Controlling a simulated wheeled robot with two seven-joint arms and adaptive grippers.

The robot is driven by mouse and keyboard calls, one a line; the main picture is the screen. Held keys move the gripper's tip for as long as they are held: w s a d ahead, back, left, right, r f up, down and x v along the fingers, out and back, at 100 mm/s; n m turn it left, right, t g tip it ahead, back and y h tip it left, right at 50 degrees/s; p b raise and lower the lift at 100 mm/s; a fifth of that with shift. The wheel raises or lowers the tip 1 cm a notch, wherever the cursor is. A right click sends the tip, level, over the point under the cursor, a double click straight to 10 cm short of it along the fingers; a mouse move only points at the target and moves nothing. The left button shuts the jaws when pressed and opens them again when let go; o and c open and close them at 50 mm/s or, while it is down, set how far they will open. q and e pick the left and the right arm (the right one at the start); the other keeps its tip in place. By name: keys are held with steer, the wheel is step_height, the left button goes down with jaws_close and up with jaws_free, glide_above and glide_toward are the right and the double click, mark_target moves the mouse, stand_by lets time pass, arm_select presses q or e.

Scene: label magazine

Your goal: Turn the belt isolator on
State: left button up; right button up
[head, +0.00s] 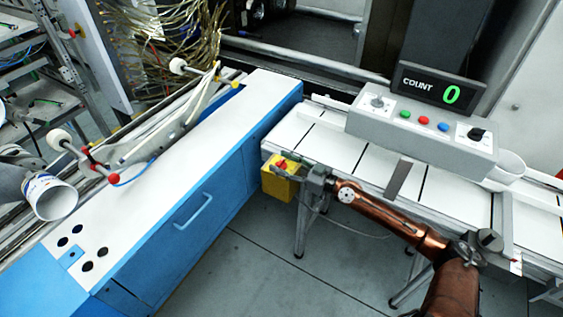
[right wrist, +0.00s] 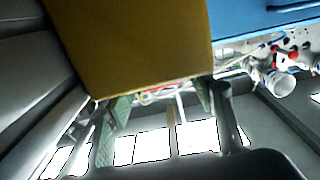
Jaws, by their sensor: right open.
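The belt isolator is a yellow box (head: 277,187) with a red knob (head: 281,164), mounted at the left end of the white conveyor. My right gripper (head: 292,168) is open at the knob, its fingers reaching in from the right. In the right wrist view the yellow box (right wrist: 135,45) fills the upper middle, and the open fingers (right wrist: 160,110) stand apart near its lower edge. A sliver of red (right wrist: 172,86) shows there between the fingers. Whether the fingers touch the knob is unclear, and its setting cannot be read. My left gripper is not in view.
The white conveyor (head: 322,148) carries a grey control box (head: 420,130) with coloured buttons, a black knob and a COUNT display (head: 437,88) reading 0. A blue cabinet (head: 180,212) with a white top stands left of the isolator. The floor in front is clear.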

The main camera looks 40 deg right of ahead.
steer(key=shift+w+a, duration=0.15)
steer(key=shift+w, duration=0.1)
steer(key=shift+c, duration=0.2)
steer(key=c, duration=1.1)
